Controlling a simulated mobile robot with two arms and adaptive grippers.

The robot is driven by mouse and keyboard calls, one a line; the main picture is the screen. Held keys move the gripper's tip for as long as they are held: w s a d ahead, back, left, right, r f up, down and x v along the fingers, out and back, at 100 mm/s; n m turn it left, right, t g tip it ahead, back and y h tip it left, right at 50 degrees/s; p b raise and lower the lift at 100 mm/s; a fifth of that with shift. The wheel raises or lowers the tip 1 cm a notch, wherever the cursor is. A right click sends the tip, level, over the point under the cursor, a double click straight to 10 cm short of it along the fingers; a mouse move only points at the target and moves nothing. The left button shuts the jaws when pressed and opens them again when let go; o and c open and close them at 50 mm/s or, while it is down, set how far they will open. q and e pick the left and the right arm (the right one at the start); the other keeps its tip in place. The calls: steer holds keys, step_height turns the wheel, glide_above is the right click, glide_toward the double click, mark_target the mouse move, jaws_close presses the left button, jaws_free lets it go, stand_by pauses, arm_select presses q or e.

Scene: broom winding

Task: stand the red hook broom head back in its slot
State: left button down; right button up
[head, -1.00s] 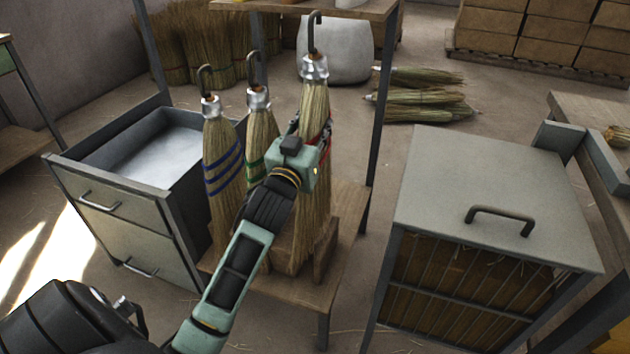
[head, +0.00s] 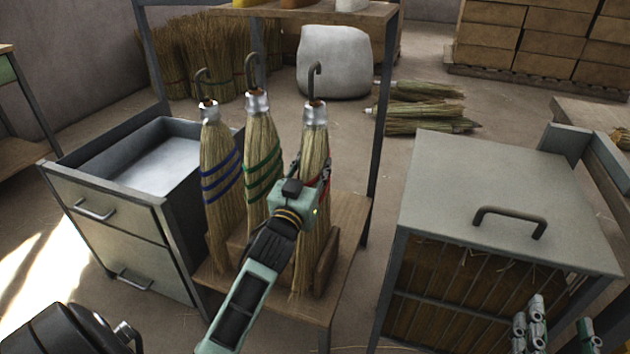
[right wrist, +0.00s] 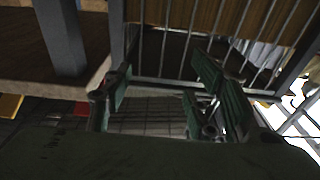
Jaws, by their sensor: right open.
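The red-banded hook broom head (head: 314,137) stands nearly upright, hook up, at the right end of a row on a low wooden bench (head: 350,215). My left gripper (head: 312,172) is around its middle, apparently shut on it, and partly hides the red bands. Its bristle foot is beside a wooden divider (head: 327,262) of the slot stand; whether it rests on the bottom cannot be told. My right gripper (head: 555,330) is open and empty in front of the barred cabinet at the lower right; its fingers also show in the right wrist view (right wrist: 155,100).
Blue-banded (head: 220,165) and green-banded (head: 263,160) broom heads stand to the left. An open metal drawer (head: 140,165) is further left. A grey-topped barred cabinet (head: 500,185) stands right of the bench. A dark upright post (head: 384,110) rises behind the bench.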

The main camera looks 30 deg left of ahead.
arm_select(q)
step_height(320, 180, down, 3)
steer(key=shift+f+b, duration=0.2)
steer(key=shift+b, duration=0.5)
arm_select(e)
step_height(320, 180, up, 7)
steer(key=s+t+y, duration=0.1)
steer(key=s+t, duration=0.1)
steer(key=t, duration=0.2)
steer(key=shift+a+y, duration=0.2)
steer(key=shift+y, duration=0.1)
arm_select(q)
steer(key=shift+f, duration=0.1)
arm_select(e)
steer(key=shift+r, duration=0.15)
arm_select(q)
steer(key=c, duration=1.3)
jaws_free()
arm_select(e)
steer(key=shift+s, duration=0.1)
arm_select(q)
steer(key=p+v, duration=0.2)
steer(key=v, duration=1)
arm_select(e)
step_height(320, 180, down, 10)
steer(key=w+g+h, duration=0.2)
steer(key=g, duration=0.3)
steer(key=shift+d+r, duration=0.2)
steer(key=shift+d, duration=0.2)
steer(key=shift+w, duration=0.1)
